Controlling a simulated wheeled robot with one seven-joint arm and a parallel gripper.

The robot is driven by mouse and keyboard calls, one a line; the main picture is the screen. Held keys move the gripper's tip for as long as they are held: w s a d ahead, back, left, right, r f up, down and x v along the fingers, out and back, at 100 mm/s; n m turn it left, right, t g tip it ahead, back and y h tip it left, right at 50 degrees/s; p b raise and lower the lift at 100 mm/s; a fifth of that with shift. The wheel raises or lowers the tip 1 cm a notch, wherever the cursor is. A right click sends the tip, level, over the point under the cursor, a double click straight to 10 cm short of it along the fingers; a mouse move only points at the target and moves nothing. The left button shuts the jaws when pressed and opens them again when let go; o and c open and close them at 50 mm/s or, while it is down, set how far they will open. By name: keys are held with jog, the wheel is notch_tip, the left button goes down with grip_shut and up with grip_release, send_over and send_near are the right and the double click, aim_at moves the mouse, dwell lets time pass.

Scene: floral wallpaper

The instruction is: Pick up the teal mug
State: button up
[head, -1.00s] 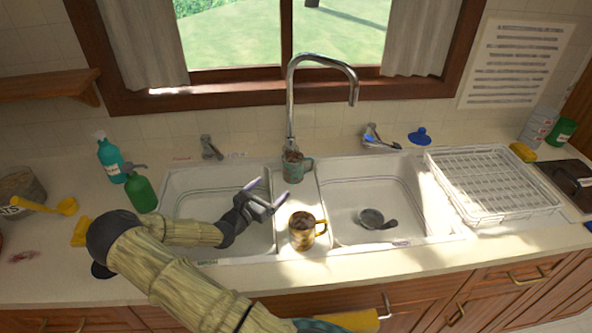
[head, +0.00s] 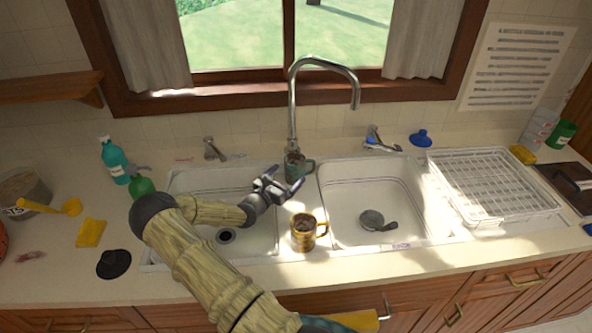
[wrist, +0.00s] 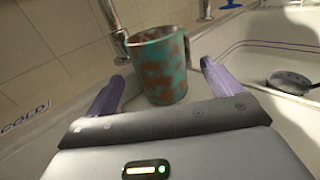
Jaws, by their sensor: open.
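The teal mug (head: 293,166) has brown patches and stands upright on the divider between the two sink basins, at the foot of the faucet. In the wrist view the teal mug (wrist: 160,66) is straight ahead, with its handle to the right. My gripper (head: 287,185) is over the right side of the left basin, just in front of the mug. Its two purple fingers (wrist: 160,86) are open, one to each side of the mug in the picture. I cannot tell whether they touch it.
A yellow-brown mug (head: 304,233) stands on the divider's front part, near my gripper. The faucet (head: 291,110) rises behind the teal mug. A ladle (head: 374,220) lies in the right basin. A white dish rack (head: 490,185) stands at the right.

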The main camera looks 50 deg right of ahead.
aim_at(289, 173)
jog(key=d, duration=0.3)
jog(key=shift+w+d, duration=0.15)
jog(key=shift+w, duration=0.15)
jog(key=c, duration=1.2)
jog(key=shift+r, duration=0.15)
jog(key=shift+c, duration=0.2)
notch_tip(289, 173, up, 10)
jog(key=shift+b, duration=0.4)
